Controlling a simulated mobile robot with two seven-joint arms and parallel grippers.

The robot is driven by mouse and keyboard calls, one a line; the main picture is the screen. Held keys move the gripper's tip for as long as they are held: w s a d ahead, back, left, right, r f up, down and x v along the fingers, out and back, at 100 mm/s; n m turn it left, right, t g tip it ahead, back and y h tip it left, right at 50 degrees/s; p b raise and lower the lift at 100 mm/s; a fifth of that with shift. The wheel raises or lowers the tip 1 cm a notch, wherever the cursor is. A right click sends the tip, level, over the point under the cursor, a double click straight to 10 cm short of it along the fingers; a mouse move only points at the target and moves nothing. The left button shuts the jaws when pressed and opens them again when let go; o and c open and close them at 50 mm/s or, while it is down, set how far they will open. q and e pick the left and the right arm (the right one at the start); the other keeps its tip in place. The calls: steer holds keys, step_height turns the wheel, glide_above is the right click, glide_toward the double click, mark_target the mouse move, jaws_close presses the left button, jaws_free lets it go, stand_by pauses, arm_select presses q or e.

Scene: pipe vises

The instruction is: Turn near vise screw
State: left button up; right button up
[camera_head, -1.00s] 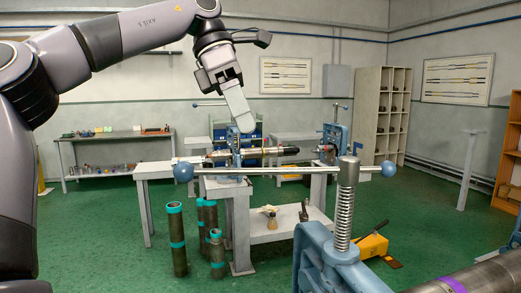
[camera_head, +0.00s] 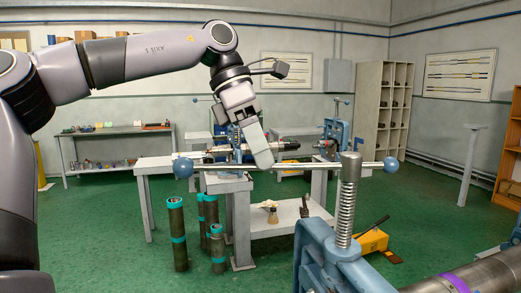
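The near vise (camera_head: 335,262) is blue and stands at the bottom right. Its upright threaded screw (camera_head: 348,205) carries a long grey cross handle (camera_head: 325,164) with a blue ball at each end, the left ball (camera_head: 183,168) and the right ball (camera_head: 390,163). My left gripper (camera_head: 263,160) points down at the left half of the handle, and its fingertips overlap the bar in the picture. I cannot tell whether they touch it or whether the fingers are open. My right gripper is not in view.
A pipe with a purple band (camera_head: 456,283) lies at the bottom right by the near vise. Beyond are a grey workbench (camera_head: 242,215) with another blue vise (camera_head: 336,138), standing dark pipes (camera_head: 177,235) and a yellow tool (camera_head: 371,241). Green floor is clear at left.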

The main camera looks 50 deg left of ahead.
arm_select(q)
jaws_close()
steer(key=shift+s+d, duration=0.1)
